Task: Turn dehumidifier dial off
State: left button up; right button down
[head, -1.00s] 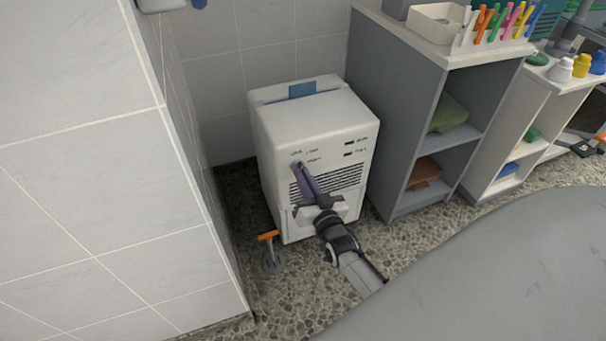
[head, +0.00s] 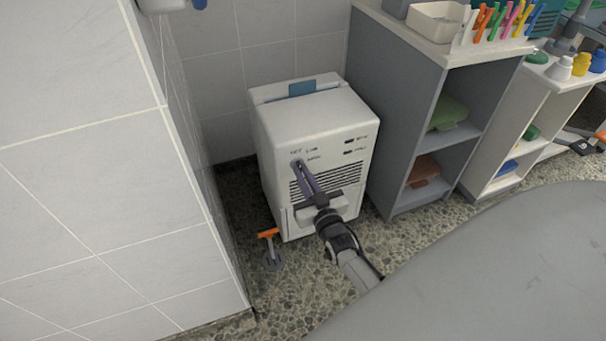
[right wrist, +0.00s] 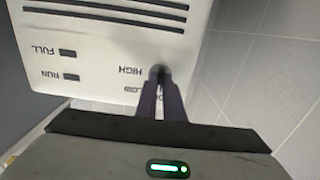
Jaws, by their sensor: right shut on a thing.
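The white dehumidifier (head: 308,125) stands on the floor against the tiled wall, with a vented front. My right gripper (head: 298,164) reaches its upper front, fingertips at the dial. In the right wrist view the gripper (right wrist: 161,78) is shut on the dark dial (right wrist: 159,71), which is mostly hidden between the fingertips. The labels HIGH and LOW show beside the dial, and a third label is mostly covered by the fingers. Marks for FULL and RUN sit by small dark indicators. My left gripper is not in view.
A grey shelf unit (head: 403,110) with folded towels stands close to the right of the dehumidifier. An orange-and-grey item (head: 270,247) is on the floor at its front left corner. A tiled wall corner (head: 215,240) is at the left.

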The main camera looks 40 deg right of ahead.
jog(key=c, duration=1.9)
grip_release()
jog(key=shift+o, duration=0.2)
jog(key=p+v, duration=0.2)
jog(key=v, duration=0.5)
jog(key=shift+s, duration=0.25)
